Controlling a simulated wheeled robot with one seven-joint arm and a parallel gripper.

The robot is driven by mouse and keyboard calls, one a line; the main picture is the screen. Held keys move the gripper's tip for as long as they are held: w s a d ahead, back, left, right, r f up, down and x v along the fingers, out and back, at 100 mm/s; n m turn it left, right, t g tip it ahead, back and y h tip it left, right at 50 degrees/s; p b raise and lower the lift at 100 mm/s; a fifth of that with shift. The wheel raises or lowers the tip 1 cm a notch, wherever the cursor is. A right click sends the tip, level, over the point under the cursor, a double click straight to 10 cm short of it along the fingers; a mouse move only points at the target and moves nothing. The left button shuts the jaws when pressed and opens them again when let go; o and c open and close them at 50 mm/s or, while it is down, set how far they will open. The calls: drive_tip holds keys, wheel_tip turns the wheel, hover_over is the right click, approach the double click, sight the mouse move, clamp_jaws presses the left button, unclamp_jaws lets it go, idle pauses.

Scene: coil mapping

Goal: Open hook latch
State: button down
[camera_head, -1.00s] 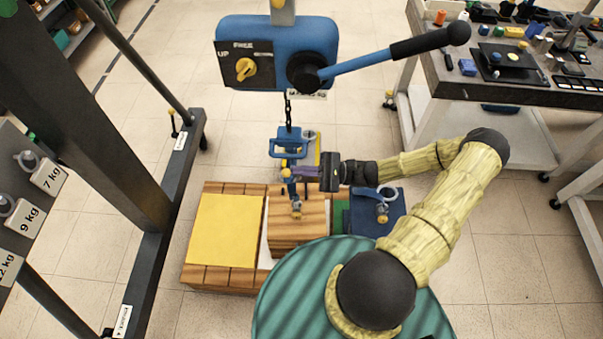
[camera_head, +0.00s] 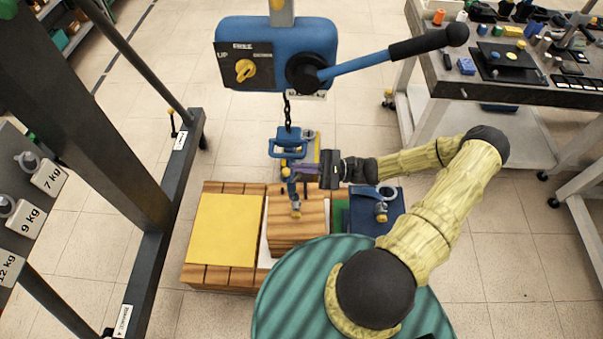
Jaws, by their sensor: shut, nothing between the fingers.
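The hook is above a wooden block (camera_head: 297,222) that has a small yellow-tipped fitting on top. My gripper (camera_head: 300,170) reaches in from the right, with its purple fingers shut at the upper part of the hook. The latch is too small to make out, and I cannot tell whether the fingers touch it.
The blue hoist body (camera_head: 278,50) with its long lever (camera_head: 390,57) is above the hook. A yellow panel (camera_head: 223,230) lies left of the wooden block. A blue block with a ring (camera_head: 376,208) is at the right. A dark frame stands left, a workbench (camera_head: 510,80) right.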

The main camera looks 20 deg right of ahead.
drive_tip(key=w+f+b+v, duration=0.1)
drive_tip(key=b+v, duration=0.4)
drive_tip(key=v, duration=0.7)
drive_tip(key=shift+w+d+f+b, duration=0.25)
drive_tip(key=shift+d+f+b, duration=0.15)
drive_tip(key=shift+f, duration=0.3)
drive_tip(key=w+f+n+g+b, duration=0.2)
drive_tip(key=w+f+n+b, duration=0.4)
drive_tip(key=w+f+n, duration=0.1)
drive_tip(key=w+f, duration=0.1)
drive_tip(key=w, duration=0.1)
drive_tip(key=shift+w+a+f, duration=0.25)
drive_tip(key=shift+w+a, duration=0.05)
drive_tip(key=shift+a, duration=0.15)
